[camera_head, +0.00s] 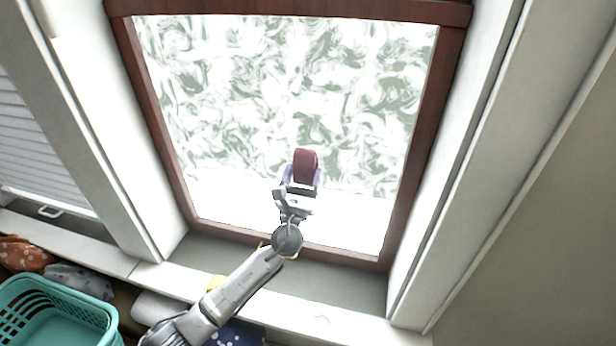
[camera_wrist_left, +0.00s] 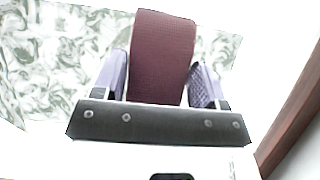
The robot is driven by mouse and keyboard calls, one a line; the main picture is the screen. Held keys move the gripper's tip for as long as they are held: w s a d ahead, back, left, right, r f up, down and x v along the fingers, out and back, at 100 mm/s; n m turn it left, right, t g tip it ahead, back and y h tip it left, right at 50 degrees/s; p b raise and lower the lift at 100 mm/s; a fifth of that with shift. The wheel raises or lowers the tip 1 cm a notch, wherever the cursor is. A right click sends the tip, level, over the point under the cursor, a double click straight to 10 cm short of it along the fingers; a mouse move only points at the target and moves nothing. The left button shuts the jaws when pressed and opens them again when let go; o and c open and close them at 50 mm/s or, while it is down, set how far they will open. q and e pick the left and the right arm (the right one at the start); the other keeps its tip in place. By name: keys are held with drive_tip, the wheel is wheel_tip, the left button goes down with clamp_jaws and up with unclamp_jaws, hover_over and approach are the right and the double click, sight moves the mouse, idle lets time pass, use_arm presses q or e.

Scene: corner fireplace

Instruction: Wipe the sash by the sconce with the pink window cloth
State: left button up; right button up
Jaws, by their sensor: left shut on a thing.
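The sash is a window with a reddish-brown wooden frame (camera_head: 428,120) around a bright pane (camera_head: 230,85). White and grey-green swirls cover most of the pane, and a band along its bottom is plain white. My left gripper (camera_head: 302,180) is in front of the lower middle of the pane. It is shut on the window cloth (camera_head: 306,165), a folded pad that looks dark maroon here. In the left wrist view the cloth (camera_wrist_left: 162,55) stands between the two purple-grey fingers. I cannot tell whether it touches the glass. The sconce and my right gripper are not in view.
A teal basket (camera_head: 60,310) stands at the lower left, near an orange patterned cloth (camera_head: 22,253) and a grey one (camera_head: 80,280). A yellow item (camera_head: 216,282) lies by the sill below my arm. White reveals flank the window, with a blind (camera_head: 40,150) at left.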

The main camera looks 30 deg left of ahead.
use_arm(q)
drive_tip(key=shift+s+a+b, duration=0.15)
drive_tip(key=shift+s+a, duration=0.05)
drive_tip(key=shift+a, duration=0.95)
drive_tip(key=shift+s+a+b, duration=0.2)
drive_tip(key=shift+s+a, duration=0.05)
drive_tip(key=shift+a, duration=0.95)
drive_tip(key=shift+s+a+b, duration=0.15)
drive_tip(key=shift+s+a, duration=0.05)
drive_tip(key=shift+a, duration=0.95)
drive_tip(key=shift+s+a+b, duration=0.2)
drive_tip(key=shift+a, duration=0.6)
drive_tip(key=shift+s+a+b, duration=0.15)
drive_tip(key=shift+a, duration=0.6)
drive_tip(key=shift+s+a+b, duration=0.15)
drive_tip(key=shift+a+b, duration=0.15)
drive_tip(key=shift+a, duration=0.5)
drive_tip(key=shift+s+a+b, duration=0.15)
drive_tip(key=shift+a+b, duration=0.1)
drive_tip(key=shift+a, duration=0.55)
